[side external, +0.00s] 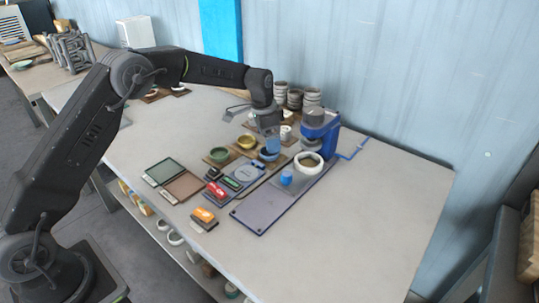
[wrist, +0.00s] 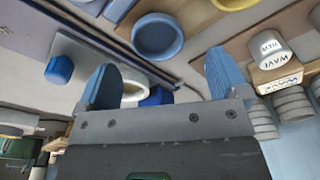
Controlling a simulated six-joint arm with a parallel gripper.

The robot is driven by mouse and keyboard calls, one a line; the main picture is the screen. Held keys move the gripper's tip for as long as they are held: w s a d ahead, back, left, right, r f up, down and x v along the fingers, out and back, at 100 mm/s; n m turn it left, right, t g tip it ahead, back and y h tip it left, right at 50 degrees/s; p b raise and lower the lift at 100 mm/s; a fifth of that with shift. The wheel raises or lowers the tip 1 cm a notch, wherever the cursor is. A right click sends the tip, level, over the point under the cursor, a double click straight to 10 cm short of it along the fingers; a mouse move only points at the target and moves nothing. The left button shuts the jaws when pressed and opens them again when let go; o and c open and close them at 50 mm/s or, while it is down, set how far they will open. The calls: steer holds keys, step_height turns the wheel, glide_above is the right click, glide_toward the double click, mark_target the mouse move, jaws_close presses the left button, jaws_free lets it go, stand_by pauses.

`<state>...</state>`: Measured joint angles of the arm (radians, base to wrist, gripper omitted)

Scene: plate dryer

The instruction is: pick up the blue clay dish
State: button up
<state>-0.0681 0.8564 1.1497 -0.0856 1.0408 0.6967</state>
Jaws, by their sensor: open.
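The blue clay dish (side external: 268,156) is a small round bowl on the wooden board, directly under my gripper in the side view. In the wrist view the blue dish (wrist: 157,36) lies upright and empty, just beyond the gap between my fingertips. My gripper (side external: 271,144) points down, open, with its two blue fingers spread. In the wrist view my gripper (wrist: 160,63) holds nothing between its fingers. The side view is too small to tell the exact gap between fingertips and dish.
A yellow dish (side external: 247,142) and a green dish (side external: 219,155) sit near the blue one. A blue stand machine (side external: 322,133) with a white-rimmed bowl (side external: 308,163) is close on the right. The table's right part is clear.

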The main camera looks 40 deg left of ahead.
steer(key=f, duration=0.4)
steer(key=shift+d+f, duration=0.2)
steer(key=c, duration=1)
steer(key=shift+r, duration=0.1)
